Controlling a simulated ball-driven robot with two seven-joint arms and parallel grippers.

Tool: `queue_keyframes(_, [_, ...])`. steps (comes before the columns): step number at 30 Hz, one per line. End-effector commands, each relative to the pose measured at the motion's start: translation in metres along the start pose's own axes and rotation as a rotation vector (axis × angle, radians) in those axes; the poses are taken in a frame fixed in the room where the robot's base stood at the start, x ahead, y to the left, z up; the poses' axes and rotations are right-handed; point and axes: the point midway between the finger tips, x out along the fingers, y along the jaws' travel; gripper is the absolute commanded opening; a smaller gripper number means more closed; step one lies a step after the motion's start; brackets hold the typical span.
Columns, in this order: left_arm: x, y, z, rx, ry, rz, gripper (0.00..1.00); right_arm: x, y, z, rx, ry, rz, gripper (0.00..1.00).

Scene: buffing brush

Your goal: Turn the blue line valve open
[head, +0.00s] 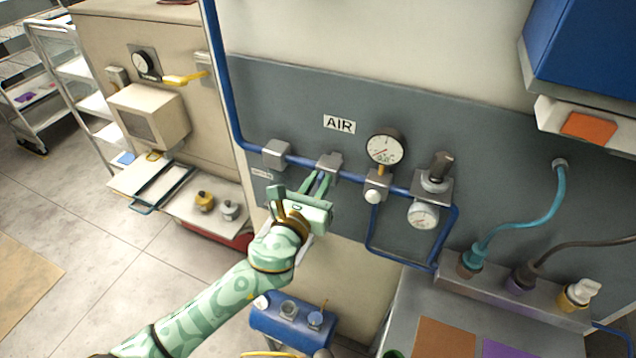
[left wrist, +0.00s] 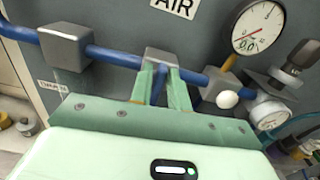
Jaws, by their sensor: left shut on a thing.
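The blue line (head: 303,160) runs along the grey wall panel under the AIR sign, with grey blocks on it. The blue line valve (head: 329,163) is the grey block below the sign; it also shows in the left wrist view (left wrist: 164,57). My left gripper (head: 318,180) reaches up to it from below. Its green fingers, seen in the left wrist view (left wrist: 163,78), stand one on each side just under the block and are shut on the valve's handle. My right gripper is not in view.
A gauge (head: 384,147) and a regulator (head: 434,181) sit right of the valve on the line. Another grey block (head: 276,153) is to its left. A steel bench (head: 411,303) with hose sockets stands lower right. A blue tank (head: 283,325) sits below.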

Motion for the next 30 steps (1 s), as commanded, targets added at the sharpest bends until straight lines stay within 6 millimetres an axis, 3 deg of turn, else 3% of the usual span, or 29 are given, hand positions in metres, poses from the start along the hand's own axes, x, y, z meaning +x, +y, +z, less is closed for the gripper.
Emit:
queue_keyframes(11, [-0.001,0.0031,-0.004,-0.202,0.006,0.002,0.0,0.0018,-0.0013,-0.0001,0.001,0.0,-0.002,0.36])
queue_keyframes(30, [-0.0014,0.0098,-0.0096,-0.812,0.009,0.004,0.0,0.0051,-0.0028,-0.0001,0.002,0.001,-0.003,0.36])
